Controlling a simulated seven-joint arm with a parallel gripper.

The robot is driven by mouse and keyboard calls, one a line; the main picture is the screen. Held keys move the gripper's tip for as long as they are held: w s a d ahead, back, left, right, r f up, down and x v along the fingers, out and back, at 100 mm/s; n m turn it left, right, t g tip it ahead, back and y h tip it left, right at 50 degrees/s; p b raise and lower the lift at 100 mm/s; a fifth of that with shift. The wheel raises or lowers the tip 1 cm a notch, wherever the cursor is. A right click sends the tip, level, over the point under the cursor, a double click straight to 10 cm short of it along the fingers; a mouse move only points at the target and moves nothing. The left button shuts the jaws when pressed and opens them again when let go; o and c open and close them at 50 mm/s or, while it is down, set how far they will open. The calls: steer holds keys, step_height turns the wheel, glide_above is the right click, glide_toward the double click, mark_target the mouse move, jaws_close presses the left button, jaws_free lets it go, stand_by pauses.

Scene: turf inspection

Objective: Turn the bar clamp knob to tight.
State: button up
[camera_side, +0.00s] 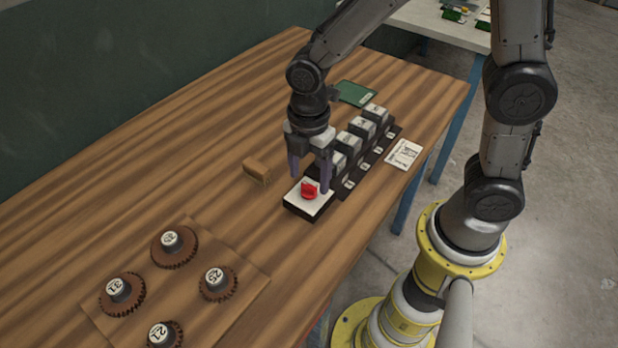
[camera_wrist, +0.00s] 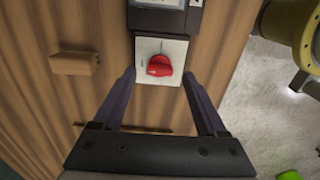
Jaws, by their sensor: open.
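The red knob (camera_side: 309,190) sits on a white square plate on a dark base (camera_side: 308,207) near the middle of the wooden table. In the wrist view the red knob (camera_wrist: 159,66) shows its pointer end toward the left, with small marks on the white plate (camera_wrist: 175,46) too fine to read. In the wrist view my gripper (camera_wrist: 160,76) is open with the knob between and slightly beyond the fingertips. I cannot tell whether either finger touches it.
A row of grey-and-white blocks (camera_side: 362,128) in a dark rack stands just behind the knob. A small wooden block (camera_side: 257,168) lies to the left. A board with numbered gears (camera_side: 218,283) is at the front left. A white card (camera_side: 404,154) and green sheet (camera_side: 356,92) lie behind.

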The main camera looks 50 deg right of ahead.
steer(key=shift+f, duration=0.9)
jaws_close()
